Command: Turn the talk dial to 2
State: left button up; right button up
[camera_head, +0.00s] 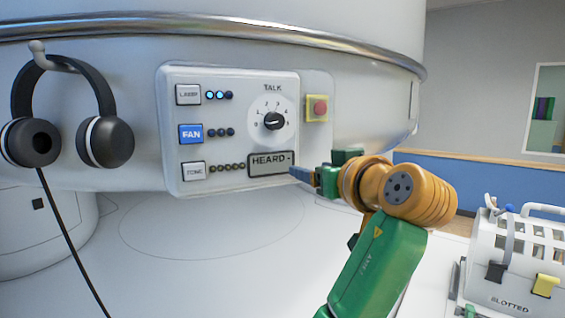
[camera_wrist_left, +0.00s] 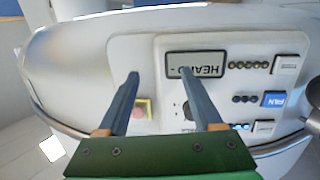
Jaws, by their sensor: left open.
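The talk dial (camera_head: 272,121) is a black knob on a round white scale, at the upper right of the white control panel (camera_head: 228,88). Its pointer is too small to read surely. The display (camera_head: 271,161) below it reads "HEARD -". My left gripper (camera_head: 302,175) is at the display's lower right, below the dial, with its fingers pointing left. In the left wrist view its fingers (camera_wrist_left: 157,75) are apart with nothing between them. There the dial (camera_wrist_left: 187,110) is partly hidden behind the right finger. My right gripper is not in view.
A red button on a yellow plate (camera_head: 317,108) is right of the dial. LASER (camera_head: 188,95), FAN (camera_head: 190,134) and TONE (camera_head: 193,171) buttons line the panel's left. Headphones (camera_head: 68,115) hang at left. A white slotted container (camera_head: 513,255) stands at lower right.

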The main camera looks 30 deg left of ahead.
aim_at(278, 120)
pick_arm(q)
jog(key=s+r+n+g+y, duration=0.1)
jog(key=s+r+n+y, duration=0.15)
jog(key=s+r, duration=0.5)
jog(key=shift+n, duration=0.25)
jog(key=w+a+p, duration=0.1)
jog(key=w+a, duration=0.1)
jog(key=w+a+p, duration=0.1)
jog(key=a, duration=0.1)
jog(key=w+a+r+p, duration=0.1)
jog(key=w, duration=0.1)
jog(key=shift+w+a, duration=0.35)
jog(key=shift+a, duration=0.05)
jog(key=shift+w+a+f, duration=0.1)
jog(key=shift+a, duration=0.15)
jog(key=shift+s+d, duration=0.15)
jog(key=shift+s, duration=0.05)
jog(key=shift+s+d, duration=0.1)
jog(key=shift+c, duration=1.1)
jog(key=shift+d, duration=0.1)
grip_shut()
